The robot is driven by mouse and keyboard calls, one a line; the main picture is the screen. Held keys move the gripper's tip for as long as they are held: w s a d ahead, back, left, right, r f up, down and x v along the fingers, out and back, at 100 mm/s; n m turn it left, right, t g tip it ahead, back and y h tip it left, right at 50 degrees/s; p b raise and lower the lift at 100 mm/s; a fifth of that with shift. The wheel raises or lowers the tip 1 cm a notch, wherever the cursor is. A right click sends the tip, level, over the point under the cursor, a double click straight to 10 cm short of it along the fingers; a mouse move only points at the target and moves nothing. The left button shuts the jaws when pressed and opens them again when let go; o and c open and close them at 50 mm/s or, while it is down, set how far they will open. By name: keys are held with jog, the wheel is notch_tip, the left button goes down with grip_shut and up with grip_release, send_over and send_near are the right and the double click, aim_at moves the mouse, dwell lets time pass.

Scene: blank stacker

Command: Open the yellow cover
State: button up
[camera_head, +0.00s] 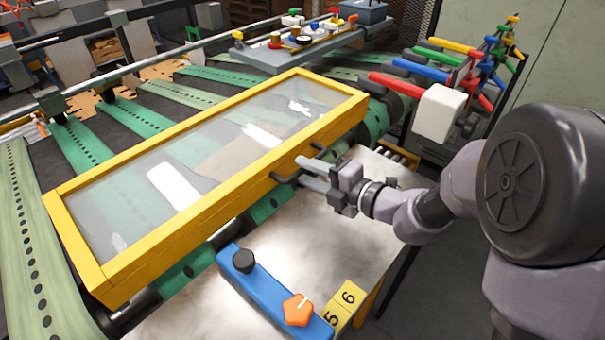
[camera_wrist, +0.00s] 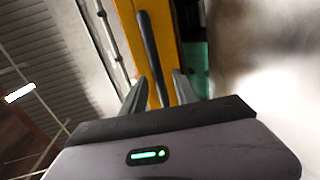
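The yellow cover (camera_head: 232,172) is a long yellow frame with a clear panel, lying closed over the green belts. A dark bar handle (camera_wrist: 150,50) is on its front side, and the yellow edge (camera_wrist: 168,48) runs behind it in the wrist view. My gripper (camera_head: 304,172) is at the handle, on the cover's front right part. In the wrist view my gripper (camera_wrist: 160,80) has its two fingers apart, one on each side of the handle. A gap shows between the handle and the right finger. I cannot tell whether the left finger touches it.
A metal table (camera_head: 225,305) lies below my gripper. On it are a blue bar (camera_head: 268,290) with a black knob and an orange knob (camera_head: 298,309). Coloured levers (camera_head: 440,65) and a white block (camera_head: 437,112) stand at the right. A grey control panel (camera_head: 290,55) is behind the cover.

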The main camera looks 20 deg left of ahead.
jog(key=shift+x, duration=1)
grip_shut()
dwell(0.7)
